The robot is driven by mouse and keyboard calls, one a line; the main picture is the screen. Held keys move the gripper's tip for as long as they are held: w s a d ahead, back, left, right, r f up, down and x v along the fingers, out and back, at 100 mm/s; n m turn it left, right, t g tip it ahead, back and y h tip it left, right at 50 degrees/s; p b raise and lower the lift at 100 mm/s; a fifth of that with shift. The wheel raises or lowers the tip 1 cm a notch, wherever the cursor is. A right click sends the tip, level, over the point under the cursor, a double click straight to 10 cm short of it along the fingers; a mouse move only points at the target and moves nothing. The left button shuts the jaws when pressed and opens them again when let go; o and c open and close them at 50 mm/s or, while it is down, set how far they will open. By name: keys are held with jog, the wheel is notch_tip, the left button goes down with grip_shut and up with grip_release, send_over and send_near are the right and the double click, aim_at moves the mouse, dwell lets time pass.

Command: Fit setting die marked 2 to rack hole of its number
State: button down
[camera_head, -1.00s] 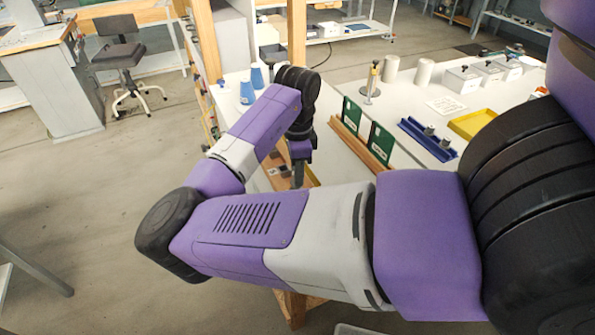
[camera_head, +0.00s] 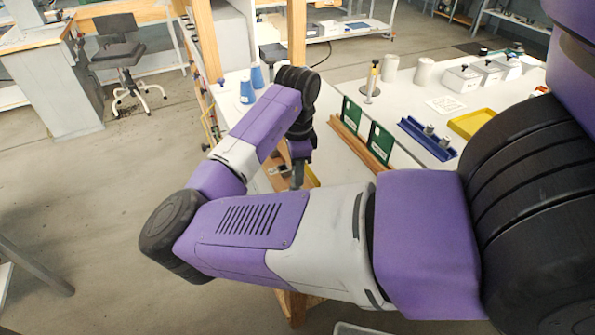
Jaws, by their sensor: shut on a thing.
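My gripper (camera_head: 297,180) points down at the near left part of the white bench, left of the green cards. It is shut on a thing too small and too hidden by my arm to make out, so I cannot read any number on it. A low wooden piece with small dark and pale parts shows just left of the gripper, partly behind my arm; I cannot tell whether it is the rack, and no hole is readable. A blue tray (camera_head: 410,128) to the right holds grey metal cylinders (camera_head: 428,131) that look like dies; their marks are not readable.
Green cards (camera_head: 380,143) stand in a wooden holder right of my gripper. A yellow tray (camera_head: 466,125), white boxes (camera_head: 463,79), pale cylinders (camera_head: 424,71) and an upright post tool (camera_head: 372,85) occupy the right side.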

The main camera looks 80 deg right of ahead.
jog(key=shift+f, duration=0.4)
dwell(0.7)
jog(key=shift+p, duration=0.55)
dwell(1.4)
jog(key=shift+f+b, duration=0.8)
jog(key=shift+f, duration=0.35)
dwell(0.3)
jog(key=c, duration=1.1)
grip_release()
jog(key=shift+r, duration=0.15)
jog(key=shift+r+p, duration=2.25)
jog(key=shift+r, duration=0.15)
